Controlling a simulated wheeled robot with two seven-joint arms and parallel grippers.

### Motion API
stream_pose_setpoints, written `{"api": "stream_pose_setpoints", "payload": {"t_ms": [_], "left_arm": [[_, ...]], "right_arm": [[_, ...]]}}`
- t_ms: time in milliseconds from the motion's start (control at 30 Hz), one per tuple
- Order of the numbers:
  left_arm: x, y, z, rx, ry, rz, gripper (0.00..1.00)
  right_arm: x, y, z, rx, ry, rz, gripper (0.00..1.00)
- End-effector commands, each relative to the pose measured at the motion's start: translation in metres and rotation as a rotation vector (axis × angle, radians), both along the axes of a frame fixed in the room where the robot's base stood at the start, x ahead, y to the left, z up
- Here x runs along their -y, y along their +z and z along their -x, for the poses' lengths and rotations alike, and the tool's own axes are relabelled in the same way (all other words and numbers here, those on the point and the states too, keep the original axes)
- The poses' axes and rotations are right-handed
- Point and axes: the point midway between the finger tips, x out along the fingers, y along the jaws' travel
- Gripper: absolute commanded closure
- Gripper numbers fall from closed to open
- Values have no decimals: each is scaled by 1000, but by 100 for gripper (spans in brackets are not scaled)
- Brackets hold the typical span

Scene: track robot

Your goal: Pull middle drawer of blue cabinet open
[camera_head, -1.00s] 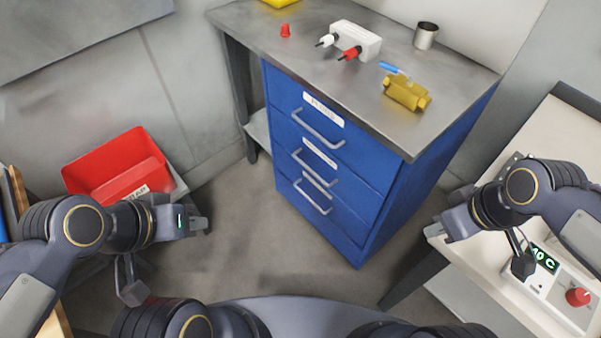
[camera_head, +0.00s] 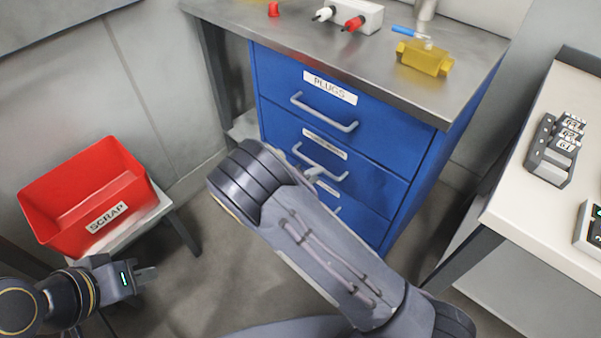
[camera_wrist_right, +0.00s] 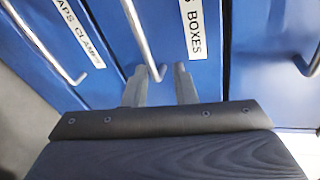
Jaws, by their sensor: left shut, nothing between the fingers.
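The blue cabinet (camera_head: 374,140) stands ahead, its drawers shut. Its middle drawer (camera_head: 370,176) has a white label and a grey bar handle (camera_head: 335,176), partly hidden by my right arm. In the right wrist view, the middle drawer's handle (camera_wrist_right: 138,36) runs beside a label ending in "BOXES" (camera_wrist_right: 193,25). My right gripper (camera_wrist_right: 163,85) is open, one finger on each side of the handle's near end; contact cannot be told. My left gripper (camera_head: 147,275) is shut and empty at lower left, away from the cabinet.
The top drawer, labelled "PLUGS" (camera_head: 330,87), has its own handle. The grey worktop (camera_head: 300,50) holds a yellow valve (camera_head: 424,58) and a white box with plugs (camera_head: 358,15). A red scrap bin (camera_head: 85,200) stands left. A white table (camera_head: 535,210) stands right.

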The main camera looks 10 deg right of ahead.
Motion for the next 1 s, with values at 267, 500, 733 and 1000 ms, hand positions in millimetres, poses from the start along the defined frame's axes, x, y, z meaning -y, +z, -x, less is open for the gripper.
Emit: {"api": "stream_pose_setpoints", "payload": {"t_ms": [267,500,733,1000], "left_arm": [[0,-10,0,0,0,0,100],[0,-17,0,0,0,0,100],[0,-21,0,0,0,0,100],[0,-21,0,0,0,0,100]], "right_arm": [[-16,-22,-16,-73,144,172,75],[13,-30,-38,-71,141,167,75],[34,-35,-55,-71,141,167,75],[38,-35,-58,-72,142,165,75]]}}
